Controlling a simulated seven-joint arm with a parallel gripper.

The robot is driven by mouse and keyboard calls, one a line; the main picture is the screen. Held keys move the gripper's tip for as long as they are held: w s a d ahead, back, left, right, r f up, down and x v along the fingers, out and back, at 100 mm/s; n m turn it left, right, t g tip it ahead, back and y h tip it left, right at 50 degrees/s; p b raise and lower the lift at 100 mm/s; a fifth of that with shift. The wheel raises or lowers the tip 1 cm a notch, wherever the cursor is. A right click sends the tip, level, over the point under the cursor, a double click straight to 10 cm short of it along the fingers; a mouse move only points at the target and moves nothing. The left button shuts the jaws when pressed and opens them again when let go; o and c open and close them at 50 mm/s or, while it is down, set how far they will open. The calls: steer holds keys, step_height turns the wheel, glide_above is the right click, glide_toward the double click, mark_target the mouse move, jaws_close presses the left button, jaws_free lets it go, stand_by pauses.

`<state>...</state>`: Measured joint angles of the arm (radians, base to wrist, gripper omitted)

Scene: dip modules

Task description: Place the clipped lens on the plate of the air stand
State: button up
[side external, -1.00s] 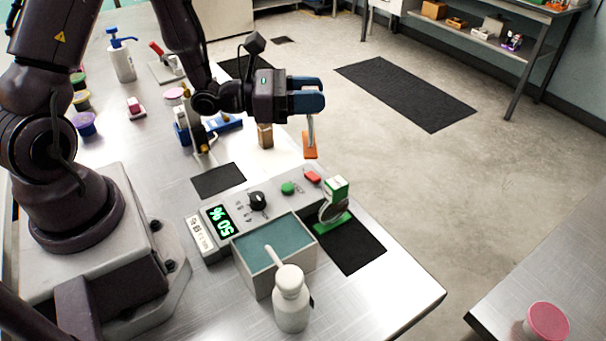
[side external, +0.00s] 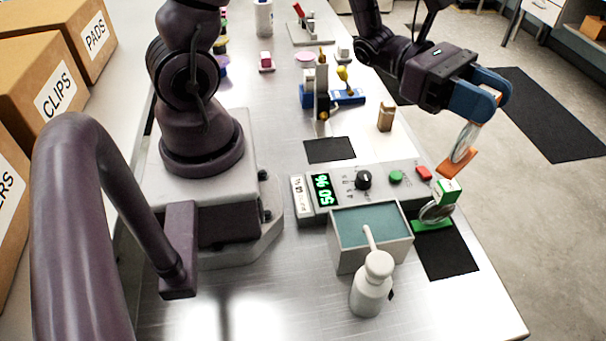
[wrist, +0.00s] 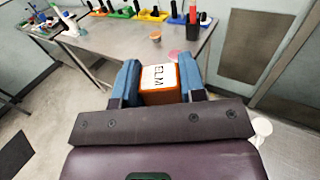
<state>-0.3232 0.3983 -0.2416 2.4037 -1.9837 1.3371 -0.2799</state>
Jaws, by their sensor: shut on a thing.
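The lens hangs tilted in the air beyond the right edge of the table, near the red button. In the wrist view an orange block with a white lettered label (wrist: 159,76) shows between the blue fingers (wrist: 160,84). A blue stand (side external: 347,96) with a yellow nozzle-like part stands at the back of the table; I cannot tell for sure that it is the air stand, or which part is its plate.
A second lens (side external: 436,211) with a green clip stands by a black mat (side external: 449,256) below my gripper. Next to it are a control panel (side external: 380,182), an open tank (side external: 341,253) and a white bottle (side external: 371,287). A small tan block (side external: 386,116) stands behind the panel.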

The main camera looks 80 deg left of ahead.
steer(key=s+d+f+m+g+h, duration=0.1)
steer(key=s+d+f+m+g, duration=0.15)
steer(key=s+m+g, duration=0.35)
steer(key=s+d+f+m+g+h, duration=0.1)
steer(key=s+d+m+g, duration=0.2)
steer(key=s+g, duration=0.3)
steer(key=s+a+f+m+g+y, duration=0.3)
steer(key=s+a+m+g+y, duration=0.25)
steer(key=m+g+y, duration=0.2)
steer(key=s+a+f+m+g+y, duration=0.3)
steer(key=s+a+m+g+y, duration=0.1)
steer(key=s+m+g+y, duration=0.35)
steer(key=w+a+f+m+t+y, duration=0.1)
steer(key=w+a+m+t+y, duration=0.4)
steer(key=a+m+t+y, duration=0.45)
steer(key=w+a+f+m+t+y, duration=0.2)
steer(key=w+a+m+t+y, duration=0.2)
steer(key=a+m+t+y, duration=0.6)
step_height(320, 180, down, 7)
steer(key=d+n+g, duration=0.1)
steer(key=g, duration=0.1)
steer(key=shift+w+y, duration=0.15)
steer(key=shift+y, duration=0.2)
steer(key=shift+d+f, duration=0.1)
